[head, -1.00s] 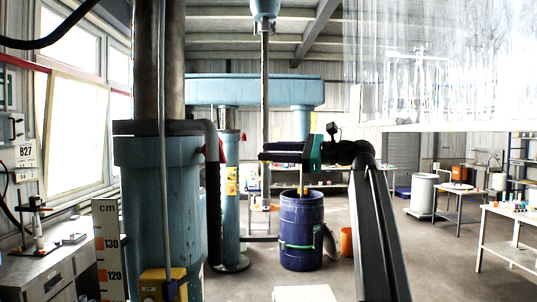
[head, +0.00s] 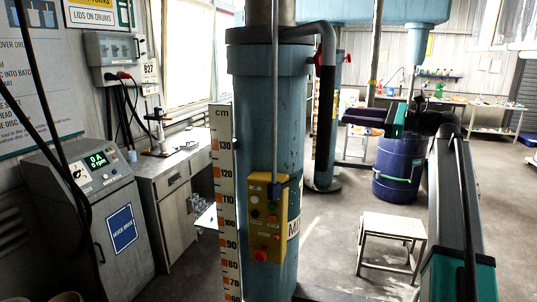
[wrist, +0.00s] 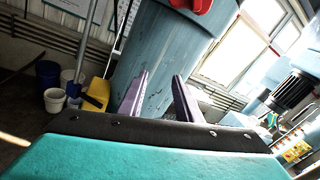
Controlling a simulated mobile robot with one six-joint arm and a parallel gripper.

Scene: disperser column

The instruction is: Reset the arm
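My arm (head: 455,190) rises from the lower right of the head view and bends at the top.
The blue disperser column (head: 270,140) carries a yellow control box (head: 268,218) and a centimetre scale (head: 225,190). A stool (head: 393,227) and the blue drum (head: 400,168) stand right of it. A grey cabinet (head: 90,220) is at left. Floor between column and stool is clear.

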